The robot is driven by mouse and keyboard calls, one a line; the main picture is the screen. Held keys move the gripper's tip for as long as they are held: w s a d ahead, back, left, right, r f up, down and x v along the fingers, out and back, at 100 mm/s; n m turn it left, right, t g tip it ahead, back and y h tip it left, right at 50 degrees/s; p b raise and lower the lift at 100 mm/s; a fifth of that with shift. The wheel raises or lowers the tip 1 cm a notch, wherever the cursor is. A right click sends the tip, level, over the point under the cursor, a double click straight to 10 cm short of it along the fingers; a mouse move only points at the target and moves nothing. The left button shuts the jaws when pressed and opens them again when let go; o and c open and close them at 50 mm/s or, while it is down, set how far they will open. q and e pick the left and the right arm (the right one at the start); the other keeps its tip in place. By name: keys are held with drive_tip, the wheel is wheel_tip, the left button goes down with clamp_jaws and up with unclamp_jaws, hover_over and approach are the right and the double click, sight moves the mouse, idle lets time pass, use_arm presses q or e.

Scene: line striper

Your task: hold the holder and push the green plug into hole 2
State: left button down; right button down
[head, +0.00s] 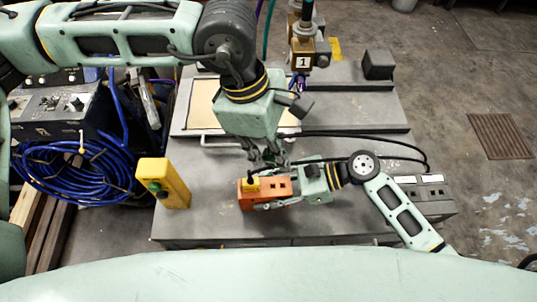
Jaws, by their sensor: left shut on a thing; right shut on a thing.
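The orange holder (274,188) lies on the grey bench top, with dark holes in its upper face. My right gripper (282,197) comes from the right and is shut on the holder. My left gripper (271,161) points down just above and behind the holder. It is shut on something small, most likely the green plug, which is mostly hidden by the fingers. I cannot tell whether it touches the holder.
A yellow button box (164,184) stands left on the grey bench (210,215). A framed pale panel (203,108) lies behind. A black cable (370,138) loops at right near a grey socket box (430,197). Blue cable coils (60,175) lie at far left.

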use_arm(q)
drive_tip(key=shift+s+d+f+n+t+y, duration=0.2)
drive_tip(key=shift+f+n+y, duration=0.1)
drive_tip(key=shift+n, duration=0.25)
drive_tip(key=shift+s+d+f+n+t+y, duration=0.15)
drive_tip(key=shift+f+n+y, duration=0.1)
drive_tip(key=shift+n, duration=0.3)
drive_tip(key=n, duration=0.1)
drive_tip(key=f+n+y, duration=0.1)
drive_tip(key=shift+w+d+n+y, duration=0.1)
drive_tip(key=shift+d+n+y, duration=0.2)
drive_tip(key=shift+d, duration=0.1)
hover_over(278, 185)
drive_tip(key=shift+f, duration=2.8)
drive_tip(key=shift+f, duration=1.35)
drive_tip(key=c, duration=1.6)
unclamp_jaws()
drive_tip(key=shift+f, duration=0.1)
drive_tip(key=shift+o, duration=0.2)
drive_tip(key=o, duration=0.3)
